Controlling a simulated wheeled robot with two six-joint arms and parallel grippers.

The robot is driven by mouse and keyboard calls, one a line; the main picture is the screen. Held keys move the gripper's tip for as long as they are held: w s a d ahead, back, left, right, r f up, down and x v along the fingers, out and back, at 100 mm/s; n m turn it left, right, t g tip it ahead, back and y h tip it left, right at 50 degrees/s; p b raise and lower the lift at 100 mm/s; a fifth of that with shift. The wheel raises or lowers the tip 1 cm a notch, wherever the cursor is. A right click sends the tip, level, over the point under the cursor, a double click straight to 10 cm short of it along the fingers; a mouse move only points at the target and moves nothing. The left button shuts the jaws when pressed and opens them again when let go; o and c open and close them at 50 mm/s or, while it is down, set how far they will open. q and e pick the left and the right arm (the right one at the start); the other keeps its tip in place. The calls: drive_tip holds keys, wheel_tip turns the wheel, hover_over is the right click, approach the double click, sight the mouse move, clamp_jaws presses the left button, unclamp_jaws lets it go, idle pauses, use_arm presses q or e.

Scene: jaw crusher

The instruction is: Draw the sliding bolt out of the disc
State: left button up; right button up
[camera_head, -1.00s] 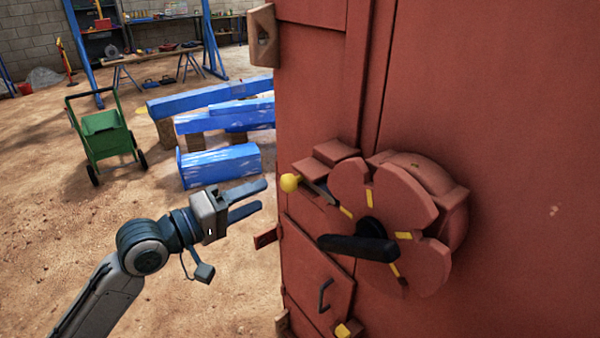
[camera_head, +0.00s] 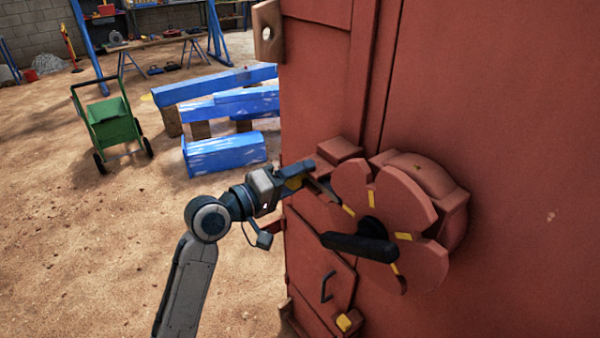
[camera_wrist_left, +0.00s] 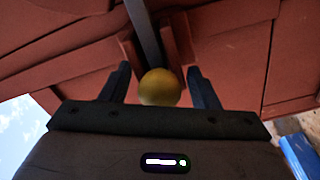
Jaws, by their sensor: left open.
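The red notched disc (camera_head: 385,215) with yellow marks and a black handle (camera_head: 358,246) is mounted on the red machine. The sliding bolt (camera_head: 322,190) runs from the disc's left edge towards my left gripper (camera_head: 305,174). In the left wrist view the bolt's yellow ball knob (camera_wrist_left: 160,87) sits between the two open fingers of my left gripper (camera_wrist_left: 160,88), with a gap on both sides. The grey bolt bar (camera_wrist_left: 144,30) runs on from the knob between red guides. In the head view the knob is mostly hidden by the gripper. My right gripper is not in view.
The red machine wall (camera_head: 490,100) fills the right side. A small hatch with a handle (camera_head: 327,287) is below the disc. Blue beams (camera_head: 225,153) and a green cart (camera_head: 112,125) stand further off on open sandy ground.

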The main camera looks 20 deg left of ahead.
use_arm(q)
drive_tip(key=shift+w+d, duration=0.15)
drive_tip(key=shift+d, duration=0.05)
clamp_jaws()
drive_tip(key=w+a, duration=0.2)
drive_tip(key=a, duration=0.1)
drive_tip(key=shift+w+a+r+b, duration=0.1)
drive_tip(key=shift+w+a+b, duration=0.05)
drive_tip(key=shift+w+b, duration=0.15)
drive_tip(key=shift+c, duration=1)
unclamp_jaws()
drive_tip(key=shift+o, duration=1)
drive_tip(key=shift+w+a, duration=0.1)
drive_tip(key=shift+a, duration=0.1)
